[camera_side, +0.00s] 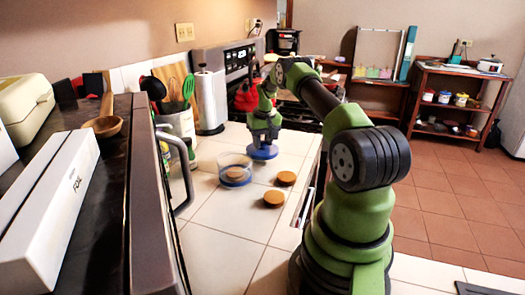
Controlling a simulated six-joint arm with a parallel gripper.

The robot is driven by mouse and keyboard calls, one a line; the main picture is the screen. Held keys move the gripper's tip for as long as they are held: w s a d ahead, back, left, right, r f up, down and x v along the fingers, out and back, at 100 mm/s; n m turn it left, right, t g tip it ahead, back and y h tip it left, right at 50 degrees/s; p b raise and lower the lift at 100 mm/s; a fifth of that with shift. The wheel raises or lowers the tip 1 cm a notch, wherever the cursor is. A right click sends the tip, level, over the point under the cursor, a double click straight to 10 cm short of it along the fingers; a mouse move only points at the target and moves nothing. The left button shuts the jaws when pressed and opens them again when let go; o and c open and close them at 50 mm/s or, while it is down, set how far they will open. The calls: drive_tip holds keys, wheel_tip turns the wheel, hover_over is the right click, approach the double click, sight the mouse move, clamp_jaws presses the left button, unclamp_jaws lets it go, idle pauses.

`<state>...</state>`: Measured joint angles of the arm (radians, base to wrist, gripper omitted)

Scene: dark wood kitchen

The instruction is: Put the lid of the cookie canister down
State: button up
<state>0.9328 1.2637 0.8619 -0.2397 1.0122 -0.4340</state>
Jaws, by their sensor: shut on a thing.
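My gripper (264,137) points down over the tiled counter and is shut on the blue lid (264,153). The lid is level, at or just above the counter; I cannot tell whether it touches. The clear cookie canister (234,163) stands uncovered to the left of the lid and nearer the camera. It has a blue band near its bottom and a brown cookie (235,173) inside. Two more round brown cookies lie on the counter, one (286,178) to the right of the canister and one (273,198) nearer the camera. The fingertips are small and partly hidden.
A utensil crock (178,124) and a paper towel roll (208,100) stand at the back left. A red object (246,97) is behind my gripper. A dark appliance (145,200) with a handle borders the left side. The counter's near part is clear.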

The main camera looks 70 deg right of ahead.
sight(263, 143)
drive_tip(key=shift+f, duration=1.65)
drive_tip(key=shift+f, duration=0.1)
drive_tip(key=o, duration=0.9)
